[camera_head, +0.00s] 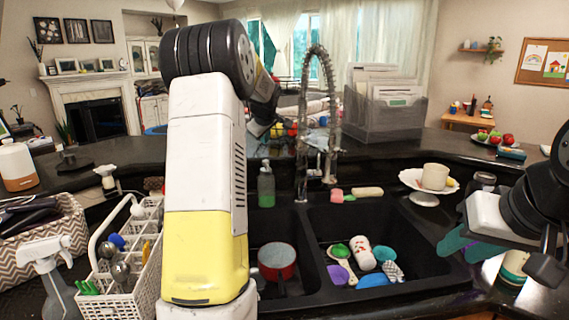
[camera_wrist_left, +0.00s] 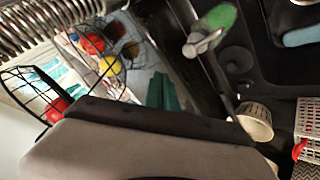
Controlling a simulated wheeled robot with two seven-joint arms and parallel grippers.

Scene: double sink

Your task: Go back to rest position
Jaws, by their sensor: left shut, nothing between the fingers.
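My left arm (camera_head: 207,180), white with a yellow lower part, rises through the left-centre of the head view and bends over the counter. Its forearm is mostly hidden behind the upper arm. In the left wrist view the green fingers of my left gripper (camera_wrist_left: 163,92) are together, with nothing between them, above a wire basket and the sink area. My right arm (camera_head: 535,200) comes in at the right edge. The teal fingers of my right gripper (camera_head: 455,242) are over the right rim of the sink. Their gap is not clear, and no held thing shows.
The double sink (camera_head: 318,296) holds a red pot (camera_head: 277,261) on the left and several dishes on the right. A tall faucet (camera_head: 302,150) stands behind it. A white caddy (camera_head: 128,290) and spray bottle (camera_head: 50,275) are at left. A wire basket (camera_wrist_left: 100,62) is below my left wrist.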

